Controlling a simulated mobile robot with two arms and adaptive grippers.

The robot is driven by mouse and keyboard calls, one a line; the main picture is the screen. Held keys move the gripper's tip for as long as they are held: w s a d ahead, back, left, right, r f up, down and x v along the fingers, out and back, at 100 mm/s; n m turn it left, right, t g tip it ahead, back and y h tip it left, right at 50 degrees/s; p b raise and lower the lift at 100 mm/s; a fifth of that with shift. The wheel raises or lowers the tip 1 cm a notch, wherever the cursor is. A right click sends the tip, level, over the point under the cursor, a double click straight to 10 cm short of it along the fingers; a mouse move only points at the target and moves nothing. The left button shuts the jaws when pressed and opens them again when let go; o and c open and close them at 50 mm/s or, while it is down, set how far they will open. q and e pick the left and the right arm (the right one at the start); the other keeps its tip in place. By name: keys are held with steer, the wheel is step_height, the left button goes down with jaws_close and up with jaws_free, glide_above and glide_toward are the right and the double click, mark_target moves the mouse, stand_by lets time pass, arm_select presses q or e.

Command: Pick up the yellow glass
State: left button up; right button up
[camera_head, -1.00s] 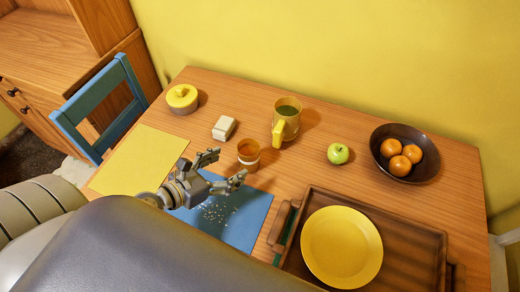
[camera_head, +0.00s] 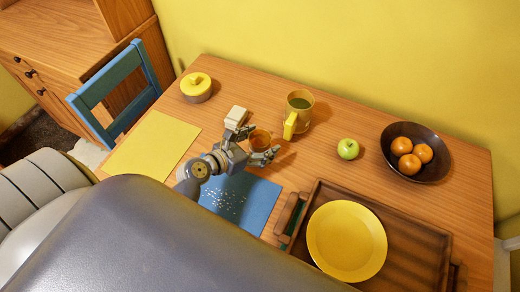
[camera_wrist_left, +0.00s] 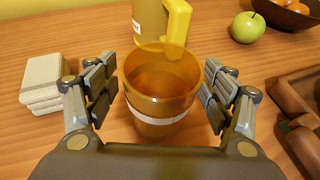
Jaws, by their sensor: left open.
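The yellow glass (camera_head: 260,140) is an amber see-through tumbler with a pale band, upright on the wooden table. In the left wrist view the glass (camera_wrist_left: 162,92) stands between the spread fingers, with a visible gap on each side. My left gripper (camera_head: 257,147) is open around the near side of the glass in the head view; its fingers (camera_wrist_left: 160,95) show at left and right in the wrist view. A yellow-handled jug (camera_head: 298,112) stands just behind the glass, and also shows in the wrist view (camera_wrist_left: 160,20). My right gripper is not in view.
A stack of pale blocks (camera_head: 236,117) lies left of the glass. A green apple (camera_head: 348,149) and a dark fruit bowl (camera_head: 440,165) are to the right. A wooden tray (camera_head: 407,262) with a yellow plate (camera_head: 346,241) is at front right. A blue mat (camera_head: 243,199) lies in front.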

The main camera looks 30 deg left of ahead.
arm_select(q)
steer(key=c, duration=1.4)
steer(key=shift+o, duration=0.2)
steer(key=shift+r, duration=0.15)
